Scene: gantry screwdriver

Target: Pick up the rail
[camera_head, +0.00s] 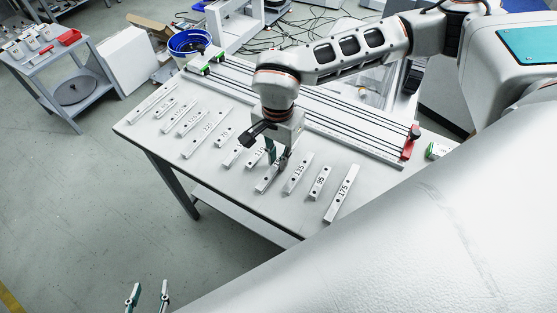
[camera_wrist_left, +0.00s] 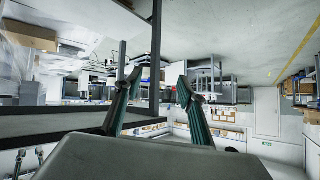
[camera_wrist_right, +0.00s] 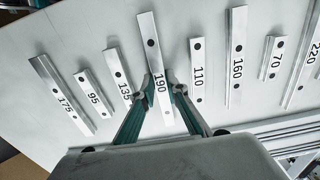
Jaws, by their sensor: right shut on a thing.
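My right gripper (camera_head: 278,163) is over the front part of the table and is shut on the metal rail marked 190. In the right wrist view, the rail (camera_wrist_right: 151,40) runs between the fingertips (camera_wrist_right: 162,88), with its far end sticking out beyond them. In the head view, the lower end of this rail (camera_head: 264,186) shows below the fingers, and the rest is partly hidden by the gripper. I cannot tell whether it touches the table. My left gripper (camera_head: 148,297) is open and empty near the bottom edge of the head view; its spread fingers (camera_wrist_left: 155,85) also show in the left wrist view.
Other rails lie close by, including 135 (camera_head: 297,174), 95 (camera_head: 319,183), 175 (camera_head: 343,193) and 110 (camera_wrist_right: 197,75). The long gantry tracks (camera_head: 345,124) lie along the table's back. A blue bucket (camera_head: 190,43) and a side cart (camera_head: 75,85) stand behind. The table's front-left edge is clear.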

